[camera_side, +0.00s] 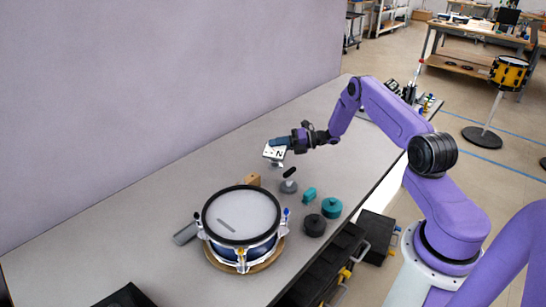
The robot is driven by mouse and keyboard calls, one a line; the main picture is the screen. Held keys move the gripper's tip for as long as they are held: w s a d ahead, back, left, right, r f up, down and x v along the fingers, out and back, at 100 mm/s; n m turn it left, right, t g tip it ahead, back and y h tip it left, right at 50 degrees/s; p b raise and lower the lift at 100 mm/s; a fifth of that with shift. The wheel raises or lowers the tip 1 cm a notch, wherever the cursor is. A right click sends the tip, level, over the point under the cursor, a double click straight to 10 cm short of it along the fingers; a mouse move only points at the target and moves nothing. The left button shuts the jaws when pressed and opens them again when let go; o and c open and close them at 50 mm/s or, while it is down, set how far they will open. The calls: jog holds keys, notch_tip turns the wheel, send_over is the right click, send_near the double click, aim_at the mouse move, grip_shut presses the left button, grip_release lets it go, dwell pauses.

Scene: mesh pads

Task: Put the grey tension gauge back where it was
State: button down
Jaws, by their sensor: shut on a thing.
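The grey tension gauge (288,187) is a small round grey piece just right of the drum's upper edge, near the middle of the table. My gripper (288,173) is above it, with a pale, dark-marked body and a black tip at the gauge's top. It is shut on the gauge, though the contact is small and partly hidden. I cannot tell whether the gauge touches the table. The drum (240,217) has a pale mesh head and a dark rim, and sits on a round wooden base. A dark mark lies on its head.
A small teal piece (309,195), a teal round piece (332,208) and a black round piece (314,225) stand to the gauge's right and front. A wooden block (252,180) is behind the drum, and a grey bar (185,233) lies left. The table's back left is clear.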

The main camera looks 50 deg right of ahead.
jog(key=shift+w+d+f, duration=0.15)
jog(key=shift+w+f, duration=0.35)
jog(key=shift+f, duration=0.6)
jog(key=shift+w+d+f, duration=0.2)
jog(key=shift+w+f, duration=0.3)
jog(key=shift+f, duration=0.6)
jog(key=shift+w+d+f, duration=0.15)
jog(key=shift+w+f, duration=0.35)
jog(key=shift+f, duration=0.6)
jog(key=shift+f, duration=0.1)
jog(key=c, duration=1)
grip_release()
jog(key=shift+f, duration=0.1)
